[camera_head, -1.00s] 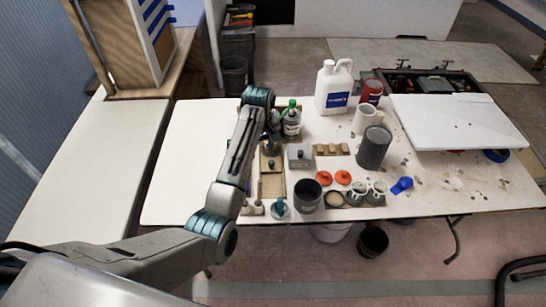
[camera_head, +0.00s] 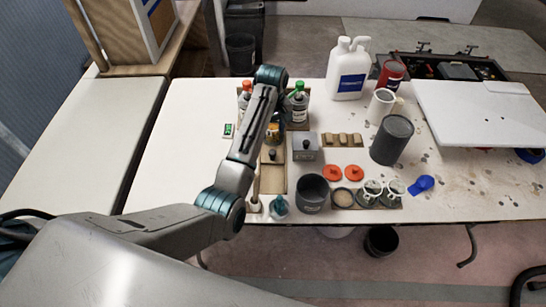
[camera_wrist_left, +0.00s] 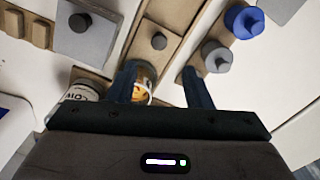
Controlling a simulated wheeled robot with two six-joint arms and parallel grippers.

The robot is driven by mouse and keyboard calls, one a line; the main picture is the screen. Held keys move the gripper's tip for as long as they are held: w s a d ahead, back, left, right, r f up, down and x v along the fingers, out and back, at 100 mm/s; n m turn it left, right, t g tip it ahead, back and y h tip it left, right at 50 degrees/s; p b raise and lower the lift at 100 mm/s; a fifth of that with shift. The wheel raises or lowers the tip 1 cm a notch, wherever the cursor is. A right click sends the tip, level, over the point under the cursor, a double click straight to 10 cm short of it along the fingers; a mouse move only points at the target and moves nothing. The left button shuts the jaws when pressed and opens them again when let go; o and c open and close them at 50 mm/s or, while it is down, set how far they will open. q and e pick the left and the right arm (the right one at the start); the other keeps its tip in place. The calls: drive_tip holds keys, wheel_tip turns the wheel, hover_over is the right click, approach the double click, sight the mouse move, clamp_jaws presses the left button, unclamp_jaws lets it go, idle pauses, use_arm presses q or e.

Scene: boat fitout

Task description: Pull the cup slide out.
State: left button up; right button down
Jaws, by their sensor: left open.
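A long tan tray with raised edges (camera_head: 272,180) lies on the table, with a dark knob (camera_head: 272,155) near its far part. It is the likeliest cup slide, but I cannot be sure. My left gripper (camera_head: 272,140) is over its far end, mostly hidden by my own arm in the head view. In the left wrist view the gripper (camera_wrist_left: 160,75) has its two fingers apart. The dark knob (camera_wrist_left: 158,41) on the tan tray (camera_wrist_left: 150,58) shows just beyond the fingertips. An orange-labelled can (camera_wrist_left: 143,84) shows beside one finger, below the gripper. My right gripper is not in view.
A grey box with a knob (camera_head: 305,148) stands right of the tray. A dark cup (camera_head: 312,194) and orange lids (camera_head: 333,173) are nearer the front. Bottles with coloured caps (camera_head: 298,104) stand behind. The table's left part (camera_head: 170,150) is clear.

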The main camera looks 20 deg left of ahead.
sight(272, 152)
use_arm(q)
wheel_tip(272, 152, down, 2)
drive_tip(key=shift+w+f+b, duration=0.1)
drive_tip(key=shift+w+b, duration=0.05)
drive_tip(key=shift+b, duration=0.4)
drive_tip(key=shift+f, duration=0.55)
wheel_tip(272, 152, down, 10)
drive_tip(key=shift+r+p, duration=0.25)
drive_tip(key=shift+p, duration=0.8)
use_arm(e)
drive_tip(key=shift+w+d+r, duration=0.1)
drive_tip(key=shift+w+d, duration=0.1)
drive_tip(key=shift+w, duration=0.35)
use_arm(q)
clamp_jaws()
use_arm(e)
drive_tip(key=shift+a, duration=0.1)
